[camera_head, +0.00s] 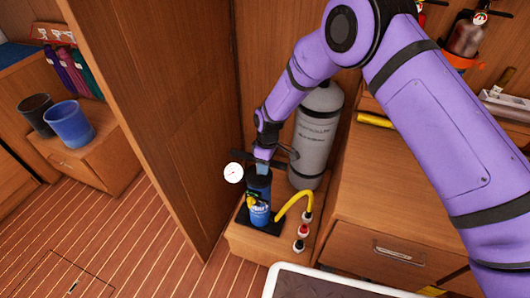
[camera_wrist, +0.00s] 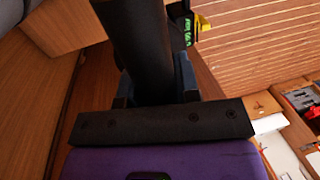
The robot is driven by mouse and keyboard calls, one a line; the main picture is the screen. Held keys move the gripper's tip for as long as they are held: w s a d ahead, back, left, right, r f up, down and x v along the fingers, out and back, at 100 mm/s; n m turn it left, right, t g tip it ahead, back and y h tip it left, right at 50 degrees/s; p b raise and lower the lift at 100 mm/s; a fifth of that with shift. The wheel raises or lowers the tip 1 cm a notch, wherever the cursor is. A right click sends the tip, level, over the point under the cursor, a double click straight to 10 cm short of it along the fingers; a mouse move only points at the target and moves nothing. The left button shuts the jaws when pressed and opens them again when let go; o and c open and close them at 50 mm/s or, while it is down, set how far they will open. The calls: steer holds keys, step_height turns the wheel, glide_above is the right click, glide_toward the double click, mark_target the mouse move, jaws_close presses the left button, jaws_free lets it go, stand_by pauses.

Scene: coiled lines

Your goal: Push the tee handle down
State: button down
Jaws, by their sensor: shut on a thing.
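The tee handle (camera_head: 241,155) is a dark crossbar on top of a dark blue upright hand pump (camera_head: 259,193) in the head view. My gripper (camera_head: 262,168) is at the handle from above, its blue-grey fingers shut on it. In the wrist view a thick black bar (camera_wrist: 138,40), which looks like the handle, runs between the fingers of my gripper (camera_wrist: 156,80). The fingers and my wrist hide the handle's middle and most of the pump's rod. A round white gauge (camera_head: 233,173) sits left of the pump top.
A yellow hose (camera_head: 288,200) arcs from the pump to several coloured fittings (camera_head: 303,231) on the wooden ledge. A grey cylinder (camera_head: 316,135) stands close behind on the right. A wooden partition (camera_head: 160,90) is close on the left. A drawer cabinet (camera_head: 400,215) stands right.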

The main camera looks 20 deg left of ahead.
steer(key=shift+s+f, duration=0.1)
steer(key=shift+f, duration=1.15)
steer(key=c, duration=0.8)
jaws_free()
steer(key=shift+f, duration=0.1)
steer(key=shift+c, duration=0.2)
step_height(320, 180, up, 11)
steer(key=w, duration=0.2)
steer(key=shift+f, duration=0.15)
steer(key=shift+w, duration=0.15)
